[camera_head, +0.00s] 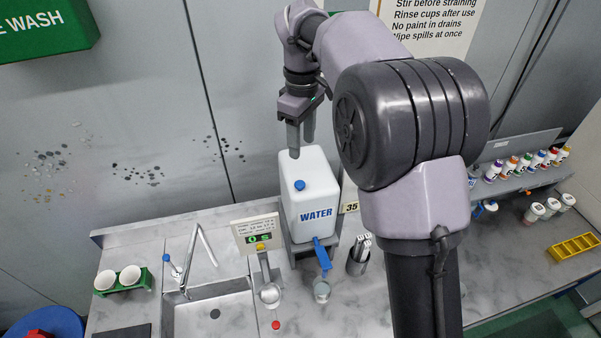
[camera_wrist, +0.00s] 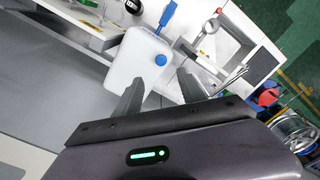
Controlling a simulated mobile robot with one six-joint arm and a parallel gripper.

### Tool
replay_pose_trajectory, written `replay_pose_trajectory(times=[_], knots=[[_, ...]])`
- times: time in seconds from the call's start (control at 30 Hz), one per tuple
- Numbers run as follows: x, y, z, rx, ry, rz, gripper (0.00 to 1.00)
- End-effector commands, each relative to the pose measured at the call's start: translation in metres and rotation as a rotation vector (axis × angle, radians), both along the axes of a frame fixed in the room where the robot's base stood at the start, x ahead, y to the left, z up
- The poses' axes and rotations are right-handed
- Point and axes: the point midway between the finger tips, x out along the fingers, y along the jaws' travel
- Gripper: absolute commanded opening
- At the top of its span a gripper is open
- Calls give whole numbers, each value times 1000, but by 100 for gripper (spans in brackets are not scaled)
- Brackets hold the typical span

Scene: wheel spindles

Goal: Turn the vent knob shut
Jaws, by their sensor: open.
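A white water container (camera_head: 312,213) marked WATER stands on a grey stand at the back of the counter. A round blue knob (camera_head: 299,185), which looks like the vent knob, sits on its top; it also shows in the wrist view (camera_wrist: 160,59). I cannot tell which way it is turned. A blue tap (camera_head: 322,254) is low on the container's front, above a small cup (camera_head: 322,291). My gripper (camera_head: 302,148) is open and empty, pointing down above and behind the blue knob, apart from it. In the wrist view the knob lies just beyond and between the fingertips.
Bottles (camera_head: 522,165) line the far-right shelf.

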Motion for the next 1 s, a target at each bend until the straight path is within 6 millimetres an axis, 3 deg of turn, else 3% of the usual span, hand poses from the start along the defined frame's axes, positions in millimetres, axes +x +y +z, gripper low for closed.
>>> replay_pose_trajectory(times=[0.03,0.3,0.5,0.87,0.9,1.0], knots=[[-1,0,-16,0,4,0,48],[-1,0,-84,0,2,-1,48],[-1,0,-117,1,0,-2,48],[0,0,-127,1,-2,-2,48],[0,0,-127,1,-2,-2,46],[0,0,-127,1,-2,-2,26]])
